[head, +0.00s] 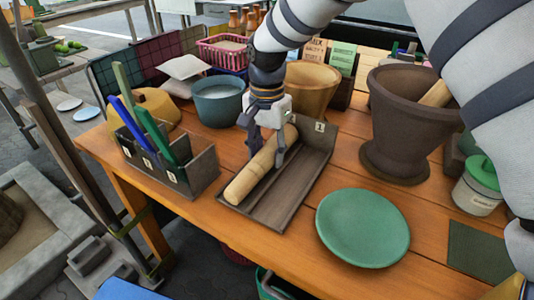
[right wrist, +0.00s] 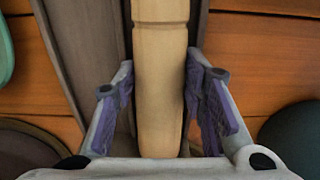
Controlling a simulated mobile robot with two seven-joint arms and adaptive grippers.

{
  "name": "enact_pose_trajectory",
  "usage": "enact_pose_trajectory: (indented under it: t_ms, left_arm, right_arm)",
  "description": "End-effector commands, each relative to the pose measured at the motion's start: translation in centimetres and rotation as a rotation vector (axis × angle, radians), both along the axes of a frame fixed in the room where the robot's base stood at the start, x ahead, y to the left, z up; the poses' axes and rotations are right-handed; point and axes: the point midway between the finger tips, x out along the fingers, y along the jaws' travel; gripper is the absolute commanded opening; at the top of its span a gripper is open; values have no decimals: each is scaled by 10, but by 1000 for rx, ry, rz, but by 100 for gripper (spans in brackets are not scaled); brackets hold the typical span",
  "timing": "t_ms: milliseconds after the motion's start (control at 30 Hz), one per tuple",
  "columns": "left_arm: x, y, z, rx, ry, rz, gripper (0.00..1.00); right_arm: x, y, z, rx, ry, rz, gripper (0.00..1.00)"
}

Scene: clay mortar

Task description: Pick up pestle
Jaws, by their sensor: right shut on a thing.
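A pale wooden pestle (head: 248,178) lies lengthwise in a dark wooden tray (head: 308,165) marked 1, in the middle of the table in the head view. My right gripper (head: 266,146) comes down from above onto the pestle's far half, one finger on each side. In the right wrist view, the pestle (right wrist: 160,90) runs between the purple-padded fingers, and the gripper is shut on it. I cannot see a clear gap between the pestle and the tray. My left gripper is not in view.
A dark clay mortar (head: 405,125) with a wooden rod in it stands right of the tray. A green plate (head: 362,228) lies in front. A divided box (head: 185,178) with blue and green tools stands left. A teal bowl (head: 219,103) and a wooden bowl (head: 312,88) stand behind.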

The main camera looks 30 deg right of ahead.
Motion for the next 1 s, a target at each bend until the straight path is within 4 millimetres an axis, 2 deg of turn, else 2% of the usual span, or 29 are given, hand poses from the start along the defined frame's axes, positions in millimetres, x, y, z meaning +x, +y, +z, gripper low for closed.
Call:
enact_pose_trajectory:
  t_ms: [200, 433, 600, 700, 833, 1000]
  left_arm:
    - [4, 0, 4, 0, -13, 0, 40]
    - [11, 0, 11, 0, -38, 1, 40]
    - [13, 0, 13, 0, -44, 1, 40]
    - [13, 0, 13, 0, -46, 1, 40]
    - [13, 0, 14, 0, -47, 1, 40]
    - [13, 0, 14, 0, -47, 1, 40]
  right_arm:
    - [1, 4, 38, -2, -9, 3, 0]
    - [-15, 57, 99, -4, -11, 5, 0]
    - [-27, 101, 115, -2, -6, 3, 0]
    - [-32, 118, 123, -2, -6, 3, 0]
    - [-36, 131, 128, -2, -3, 2, 0]
    - [-37, 135, 129, 0, -2, 0, 0]
